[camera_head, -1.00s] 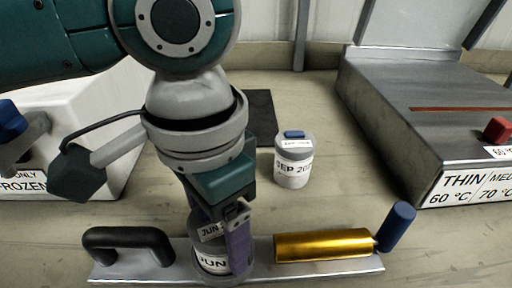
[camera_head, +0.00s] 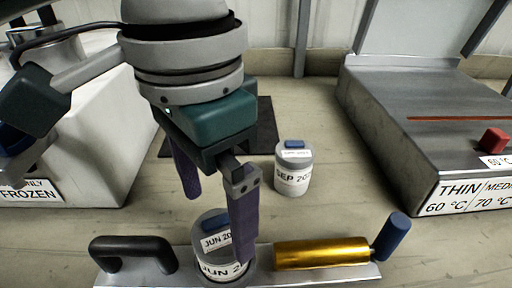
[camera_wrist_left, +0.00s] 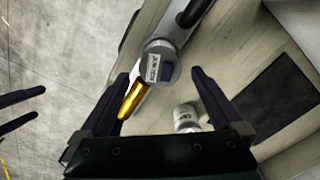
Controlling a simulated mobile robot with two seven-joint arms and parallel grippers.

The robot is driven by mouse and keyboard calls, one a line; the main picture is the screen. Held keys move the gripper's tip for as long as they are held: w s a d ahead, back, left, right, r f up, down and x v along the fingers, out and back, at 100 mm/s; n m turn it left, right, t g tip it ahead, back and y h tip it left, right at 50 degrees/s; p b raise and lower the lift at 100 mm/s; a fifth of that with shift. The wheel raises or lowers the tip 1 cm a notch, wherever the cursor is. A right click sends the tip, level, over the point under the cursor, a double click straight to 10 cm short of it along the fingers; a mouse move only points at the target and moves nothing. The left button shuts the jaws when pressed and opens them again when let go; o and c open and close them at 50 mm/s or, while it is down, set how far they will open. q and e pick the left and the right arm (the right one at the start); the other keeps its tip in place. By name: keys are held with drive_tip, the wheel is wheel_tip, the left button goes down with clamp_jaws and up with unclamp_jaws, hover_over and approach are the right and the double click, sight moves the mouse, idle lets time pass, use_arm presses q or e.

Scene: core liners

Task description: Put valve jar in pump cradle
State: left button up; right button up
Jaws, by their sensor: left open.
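A white-grey jar labelled JUN (camera_head: 212,243) with a blue valve on its lid stands upright on the metal cradle plate (camera_head: 160,278), between the black handle and the gold cylinder. It also shows in the left wrist view (camera_wrist_left: 155,68). A similar jar labelled SEP (camera_head: 293,170) stands on the bench behind, also in the left wrist view (camera_wrist_left: 184,117). My left gripper (camera_head: 217,230) is open just above the JUN jar. One finger hides part of that jar. In the left wrist view the jar lies beyond the fingertips, between them. My right gripper (camera_wrist_left: 40,105) shows its parted fingers at the left edge.
The plate carries a black handle (camera_head: 132,253) and a gold cylinder (camera_head: 322,252) with a blue grip (camera_head: 391,236). A dark mat (camera_head: 262,130) lies behind my gripper. A white box (camera_head: 95,150) stands left, a grey heater (camera_head: 420,120) right.

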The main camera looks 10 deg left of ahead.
use_arm(q)
wheel_tip(320, 180, up, 6)
drive_tip(key=shift+f+p, duration=0.15)
drive_tip(key=shift+p, duration=0.2)
